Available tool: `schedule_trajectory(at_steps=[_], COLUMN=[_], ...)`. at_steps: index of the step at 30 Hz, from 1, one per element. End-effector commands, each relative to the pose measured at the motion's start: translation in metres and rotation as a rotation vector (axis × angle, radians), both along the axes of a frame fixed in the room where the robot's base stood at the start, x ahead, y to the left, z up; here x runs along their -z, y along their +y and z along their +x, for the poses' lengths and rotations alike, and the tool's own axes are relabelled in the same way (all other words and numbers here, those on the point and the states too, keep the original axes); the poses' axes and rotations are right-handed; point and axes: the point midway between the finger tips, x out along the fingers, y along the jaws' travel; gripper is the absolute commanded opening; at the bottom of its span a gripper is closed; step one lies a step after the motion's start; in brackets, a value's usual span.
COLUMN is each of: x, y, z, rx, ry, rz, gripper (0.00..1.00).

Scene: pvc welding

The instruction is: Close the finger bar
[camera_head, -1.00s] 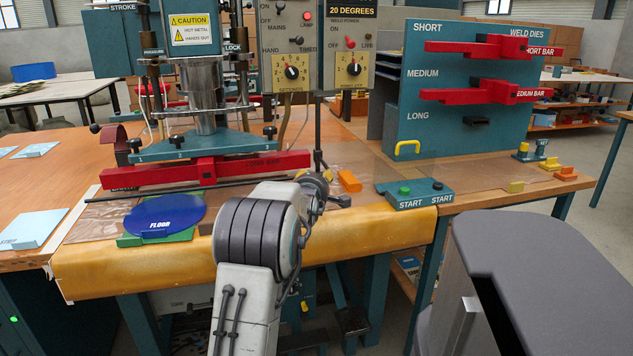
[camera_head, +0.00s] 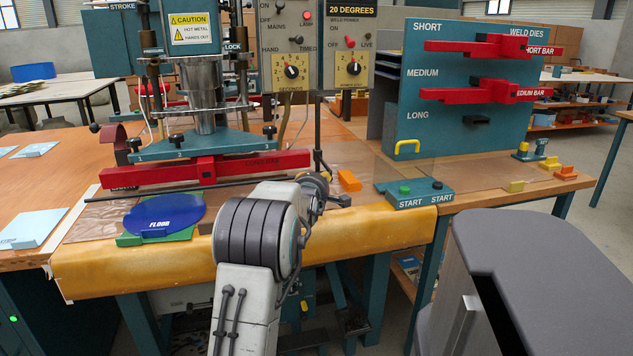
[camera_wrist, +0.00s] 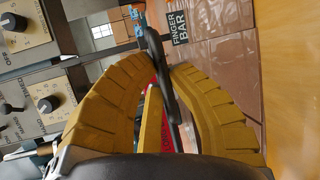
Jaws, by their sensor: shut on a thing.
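The finger bar is a thin dark rod (camera_head: 205,187) running along the front of the press, in front of the long red die (camera_head: 215,172). In the wrist view a dark bar piece (camera_wrist: 160,72) stands between the yellow fingers of my gripper (camera_wrist: 158,68), near a "FINGER BAR" label (camera_wrist: 179,28). My gripper is shut on this piece.
A blue "FLOOR" disc (camera_head: 165,215) lies on a green pad at the front left. A teal START box (camera_head: 415,193) and an orange block (camera_head: 349,180) are to the right of my wrist. The control boxes (camera_head: 292,50) stand behind. A teal die rack (camera_head: 455,130) stands at the right.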

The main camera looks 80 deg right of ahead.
Motion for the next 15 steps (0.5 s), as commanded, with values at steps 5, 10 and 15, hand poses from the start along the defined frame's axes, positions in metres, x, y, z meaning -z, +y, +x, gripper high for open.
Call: schedule_trajectory(at_steps=[5,10,15], x=[0.026,0.044,0.045], y=[0.000,0.000,0.000], z=[0.001,0.001,0.001], rx=[-0.001,-0.001,-0.001], ry=[-0.001,-0.002,-0.002], rz=[0.009,0.007,0.010], gripper=[0.00,0.00,0.00])
